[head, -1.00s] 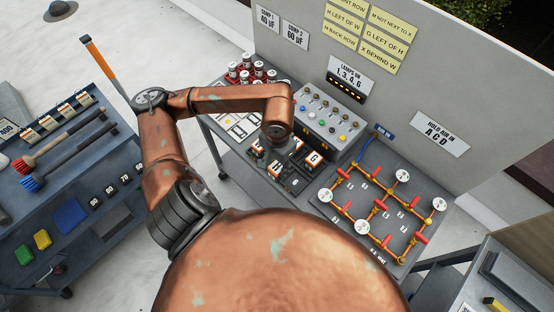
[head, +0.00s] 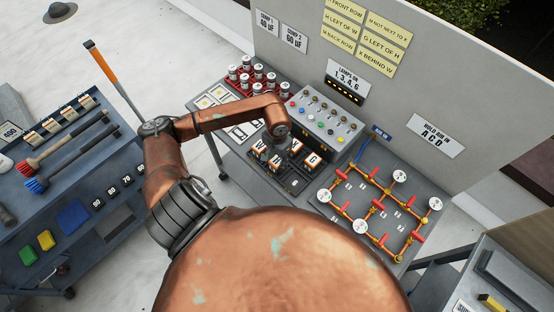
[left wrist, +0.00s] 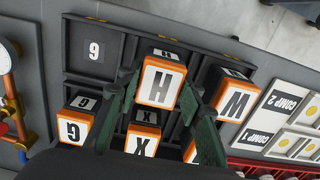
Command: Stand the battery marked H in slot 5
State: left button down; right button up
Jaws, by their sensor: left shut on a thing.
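The battery marked H (left wrist: 162,82), an orange-edged block with a white face, is between the two green fingers of my left gripper (left wrist: 150,90) in the left wrist view. The gripper (head: 288,152) is shut on it over the middle of the dark battery tray (head: 270,172). I cannot tell whether the battery touches the slot floor. Batteries W (left wrist: 235,100), G (left wrist: 75,124) and X (left wrist: 143,142) stand around it; another is partly hidden behind a finger. A bare slot bears an upside-down 6 (left wrist: 94,50). The number 5 is not visible. My right gripper is out of view.
A switch box (head: 322,118) stands behind the tray, and a pipe board (head: 380,210) is to its right. A grey panel with yellow notes (head: 365,35) rises behind. A tool cart (head: 75,190) is at left.

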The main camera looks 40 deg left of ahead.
aim_at(277, 160)
pick_arm(q)
jog(key=shift+f, duration=0.1)
jog(key=c, duration=1.8)
grip_release()
jog(key=shift+b, duration=0.3)
jog(key=o, duration=0.5)
jog(key=shift+w+r, duration=0.1)
jog(key=shift+r, duration=0.3)
notch_tip(277, 160, up, 12)
jog(key=shift+f+b, duration=0.25)
jog(key=shift+b, duration=0.35)
